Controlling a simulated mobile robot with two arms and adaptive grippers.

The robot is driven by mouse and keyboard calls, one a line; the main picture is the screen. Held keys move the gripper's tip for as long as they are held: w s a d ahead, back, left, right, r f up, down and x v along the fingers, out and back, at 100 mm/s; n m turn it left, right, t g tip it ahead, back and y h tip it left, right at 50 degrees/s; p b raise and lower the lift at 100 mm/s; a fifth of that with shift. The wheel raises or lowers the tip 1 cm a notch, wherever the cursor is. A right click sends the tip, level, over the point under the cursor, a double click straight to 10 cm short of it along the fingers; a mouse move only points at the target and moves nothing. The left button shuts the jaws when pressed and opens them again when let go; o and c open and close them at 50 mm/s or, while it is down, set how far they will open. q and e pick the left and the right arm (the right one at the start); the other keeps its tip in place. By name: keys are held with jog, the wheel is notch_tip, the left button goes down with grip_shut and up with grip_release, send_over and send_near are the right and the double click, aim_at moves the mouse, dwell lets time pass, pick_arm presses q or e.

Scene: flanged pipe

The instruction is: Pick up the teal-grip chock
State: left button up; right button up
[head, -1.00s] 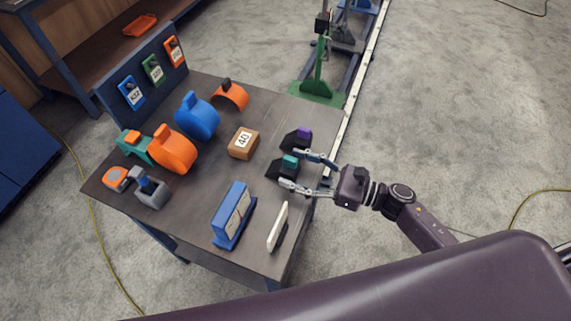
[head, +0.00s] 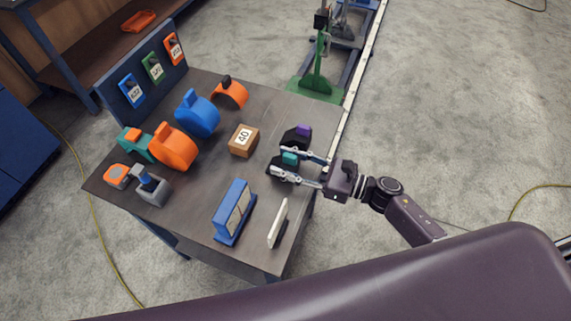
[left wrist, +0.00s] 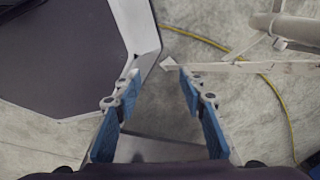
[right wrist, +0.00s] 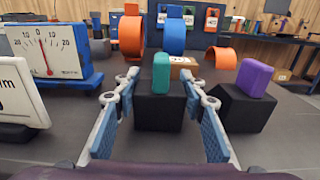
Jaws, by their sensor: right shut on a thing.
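The teal-grip chock (head: 290,158) is a black block with a teal grip on top, near the right edge of the dark table. It also shows upright in the middle of the right wrist view (right wrist: 158,110). My right gripper (head: 279,160) is shut on this chock, with one finger along each side; its fingers also show in the right wrist view (right wrist: 160,85). The chock appears to rest on the table. My left gripper (left wrist: 158,76) shows only in the left wrist view, open and empty above the floor.
A purple-grip chock (head: 299,136) stands close beside the teal one, on its far side. A box marked 40 (head: 243,141) lies to the left. A blue gauge stand (head: 233,212) and a white panel (head: 278,224) stand nearer. Orange and blue clamps (head: 197,116) fill the left.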

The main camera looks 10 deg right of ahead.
jog(key=shift+r, duration=0.1)
notch_tip(320, 180, up, 20)
dwell(0.7)
